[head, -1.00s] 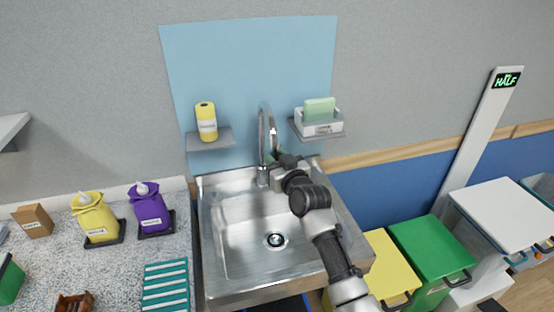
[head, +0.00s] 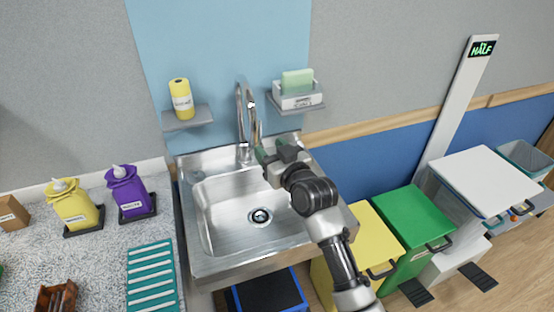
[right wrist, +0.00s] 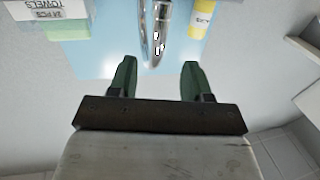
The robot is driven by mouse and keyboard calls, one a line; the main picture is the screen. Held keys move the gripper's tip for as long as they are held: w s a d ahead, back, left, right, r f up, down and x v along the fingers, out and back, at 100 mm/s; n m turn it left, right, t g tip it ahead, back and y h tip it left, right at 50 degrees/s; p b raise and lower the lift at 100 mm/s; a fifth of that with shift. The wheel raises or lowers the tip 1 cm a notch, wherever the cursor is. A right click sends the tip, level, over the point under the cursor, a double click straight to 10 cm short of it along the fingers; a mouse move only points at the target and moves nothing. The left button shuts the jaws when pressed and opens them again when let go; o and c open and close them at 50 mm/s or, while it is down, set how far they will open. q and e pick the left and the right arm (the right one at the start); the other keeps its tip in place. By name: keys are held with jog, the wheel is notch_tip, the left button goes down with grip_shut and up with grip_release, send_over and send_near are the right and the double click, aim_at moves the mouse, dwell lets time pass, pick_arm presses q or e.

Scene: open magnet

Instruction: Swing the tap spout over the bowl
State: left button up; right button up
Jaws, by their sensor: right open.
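The chrome tap (head: 241,115) stands at the back edge of the steel sink. Its curved spout (head: 256,130) comes down at the right of the upright pipe, near the back of the bowl (head: 222,225). My right gripper (head: 271,150) is open just right of the spout, with green fingertips towards it. In the right wrist view the tap (right wrist: 154,30) shows beyond and between the two open fingers (right wrist: 156,78), with nothing held. Whether a finger touches the spout cannot be told. My left gripper is not in view.
Yellow (head: 77,207) and purple (head: 126,190) dispensers stand on the left counter. Bins stand at right.

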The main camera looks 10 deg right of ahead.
jog(key=shift+v, duration=1.4)
jog(key=shift+f, duration=0.1)
jog(key=s+d+f+g+h, duration=0.35)
jog(key=s+f+g, duration=0.35)
jog(key=s+f, duration=0.75)
jog(key=s+d+f+m+g+h, duration=0.1)
jog(key=s+d+f+g, duration=0.15)
jog(key=s, duration=0.75)
jog(key=s+d+f+m+g+h, duration=0.15)
jog(key=s+d+g, duration=0.25)
jog(key=s, duration=0.6)
notch_tip(320, 180, down, 26)
jog(key=g+b, duration=0.1)
jog(key=b, duration=0.1)
jog(key=s+d+f+g, duration=0.1)
jog(key=s+d+f, duration=0.1)
jog(key=s+f, duration=1.4)
notch_tip(320, 180, down, 3)
jog(key=shift+d+r+n+b, duration=0.1)
jog(key=shift+d+n+b, duration=0.25)
jog(key=shift+b, duration=0.1)
